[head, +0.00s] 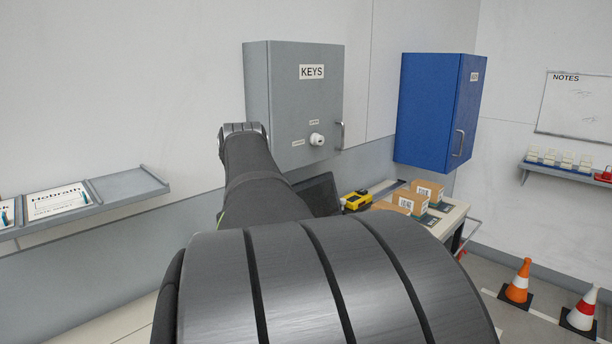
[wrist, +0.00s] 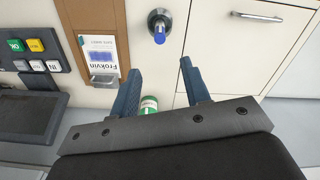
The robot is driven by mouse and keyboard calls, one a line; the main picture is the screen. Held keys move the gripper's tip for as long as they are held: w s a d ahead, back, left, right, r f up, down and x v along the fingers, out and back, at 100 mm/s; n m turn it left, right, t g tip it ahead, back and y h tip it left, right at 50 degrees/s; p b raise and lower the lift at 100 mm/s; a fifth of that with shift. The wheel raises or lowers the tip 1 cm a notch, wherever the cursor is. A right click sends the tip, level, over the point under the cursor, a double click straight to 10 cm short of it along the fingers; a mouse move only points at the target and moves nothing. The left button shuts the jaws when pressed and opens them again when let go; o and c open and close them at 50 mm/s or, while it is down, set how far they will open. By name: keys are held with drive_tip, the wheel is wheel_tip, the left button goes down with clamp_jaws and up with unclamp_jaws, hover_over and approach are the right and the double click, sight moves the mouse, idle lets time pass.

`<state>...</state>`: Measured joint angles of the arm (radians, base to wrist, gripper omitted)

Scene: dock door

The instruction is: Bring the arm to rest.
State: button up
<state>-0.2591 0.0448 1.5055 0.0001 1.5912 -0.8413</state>
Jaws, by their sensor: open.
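My arm (head: 330,285) fills the lower middle of the head view and reaches toward the wall, below and left of the grey KEYS cabinet. My gripper is hidden in that view. In the wrist view my gripper (wrist: 160,68) is open, its two blue-grey fingers apart. No object is clamped between them. A green and white round item (wrist: 149,104) shows between the fingers near their base; I cannot tell its distance. A metal fitting with a blue tip (wrist: 159,29) lies beyond the fingertips on a pale panel.
The grey KEYS cabinet (head: 311,105) and blue cabinet (head: 429,110) hang on the wall. A left shelf (head: 126,187) holds papers. Boxes (head: 427,190) and a yellow tool (head: 357,200) are on the bench. Cones (head: 519,283) stand right. A card holder (wrist: 103,78) is near my left finger.

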wheel_tip(320, 180, down, 17)
drive_tip(key=shift+r, duration=0.15)
wheel_tip(320, 180, up, 9)
drive_tip(key=shift+r, duration=0.15)
idle(0.6)
drive_tip(key=shift+f, duration=0.8)
wheel_tip(320, 180, down, 7)
drive_tip(key=shift+r, duration=0.15)
wheel_tip(320, 180, up, 12)
idle(0.7)
